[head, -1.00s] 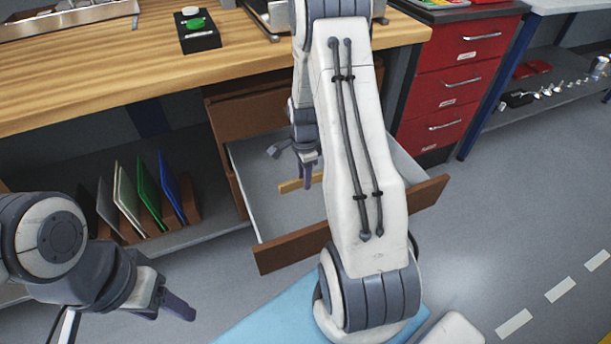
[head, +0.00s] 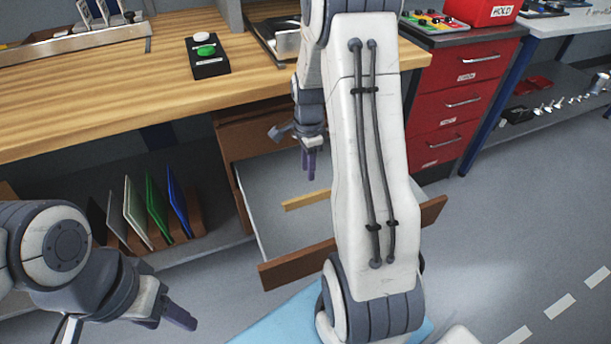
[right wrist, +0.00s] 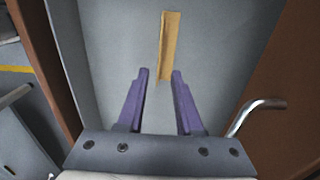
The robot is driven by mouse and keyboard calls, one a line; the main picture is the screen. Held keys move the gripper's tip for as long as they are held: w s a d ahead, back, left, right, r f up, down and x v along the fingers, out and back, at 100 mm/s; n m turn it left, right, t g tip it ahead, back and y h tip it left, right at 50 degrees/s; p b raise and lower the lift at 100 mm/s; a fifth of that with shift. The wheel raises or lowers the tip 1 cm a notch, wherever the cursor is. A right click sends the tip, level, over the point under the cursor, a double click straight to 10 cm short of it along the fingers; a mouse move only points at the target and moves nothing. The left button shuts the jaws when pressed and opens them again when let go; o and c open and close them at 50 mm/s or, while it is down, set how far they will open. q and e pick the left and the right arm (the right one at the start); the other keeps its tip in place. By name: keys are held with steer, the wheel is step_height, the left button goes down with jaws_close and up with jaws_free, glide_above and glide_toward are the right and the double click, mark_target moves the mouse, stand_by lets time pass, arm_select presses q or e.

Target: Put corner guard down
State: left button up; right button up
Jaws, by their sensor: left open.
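The corner guard (head: 305,200) is a long, thin yellow-tan strip lying on the floor of the open drawer (head: 284,229). In the right wrist view the corner guard (right wrist: 169,46) lies ahead of my right gripper (right wrist: 160,76), its near end close to the gap between the purple fingertips. My right gripper (head: 308,165) is open and empty, above the drawer. My arm hides part of the drawer in the head view. My left gripper (head: 181,318) is at the lower left, away from the drawer, open with nothing seen in it.
A wooden workbench (head: 120,85) above the drawer holds a black button box (head: 207,57). Upright coloured panels (head: 155,205) stand on the shelf at left. A red drawer cabinet (head: 462,95) is at right. The drawer floor around the strip is clear.

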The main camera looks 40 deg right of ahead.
steer(key=s+a+r+n, duration=0.2)
steer(key=a+r+n, duration=0.3)
steer(key=a, duration=0.5)
steer(key=s+a+r+n, duration=0.3)
steer(key=a+n, duration=0.4)
steer(key=a, duration=0.3)
steer(key=s+a+r+n, duration=0.1)
steer(key=s+a+n, duration=0.4)
steer(key=s+n, duration=0.3)
steer(key=s+a+r+n+y, duration=0.1)
steer(key=s+a+r+n, duration=0.1)
steer(key=s+a+n, duration=0.3)
steer(key=s+n, duration=0.3)
steer(key=shift+s+a+r, duration=0.15)
steer(key=shift+s+r, duration=0.1)
steer(key=shift+r, duration=0.05)
step_height(320, 180, up, 25)
steer(key=p, duration=2.5)
